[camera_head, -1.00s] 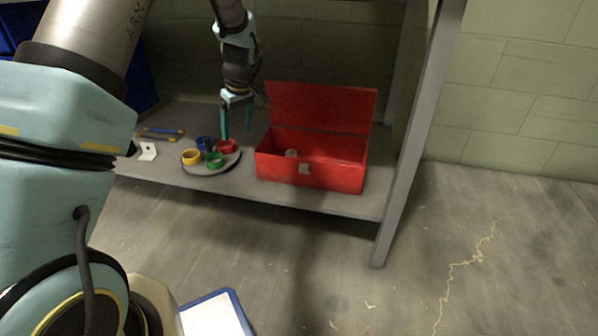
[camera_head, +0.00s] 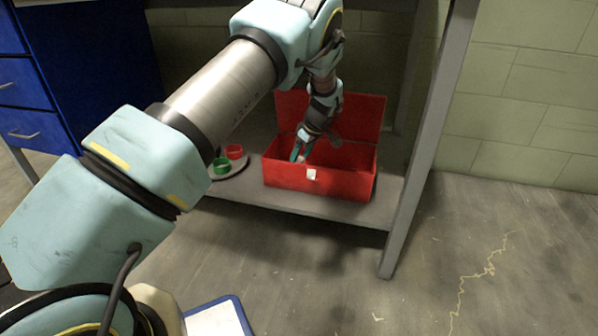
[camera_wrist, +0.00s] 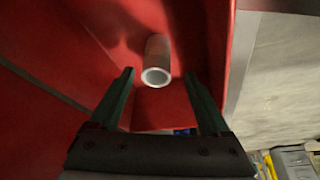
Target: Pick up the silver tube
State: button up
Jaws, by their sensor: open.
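The silver tube (camera_wrist: 157,60) is a short, pale hollow cylinder inside the red toolbox, with its open round end facing my gripper in the wrist view. My gripper (camera_wrist: 160,88) is open, one green finger on each side of the tube's line, and the tube lies a little beyond the fingertips. In the head view my gripper (camera_head: 299,152) reaches down into the open red toolbox (camera_head: 290,177) near its left part. A small pale end (camera_head: 301,158) shows beside the fingers there, likely the tube. I cannot tell whether anything touches it.
The toolbox lid (camera_head: 355,115) stands open at the back. A round tray (camera_head: 232,170) with green (camera_head: 221,166) and red (camera_head: 234,152) rings is left of the box. A grey table leg (camera_head: 425,150) stands to the right. The floor in front is mostly clear.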

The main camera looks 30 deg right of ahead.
jog(key=b+x, duration=0.1)
jog(key=x, duration=0.1)
jog(key=b+x, duration=0.2)
jog(key=x, duration=0.1)
jog(key=shift+w+d+f, duration=0.2)
jog(key=shift+w+f, duration=0.1)
jog(key=shift+c, duration=0.3)
jog(key=shift+r, duration=0.1)
grip_shut()
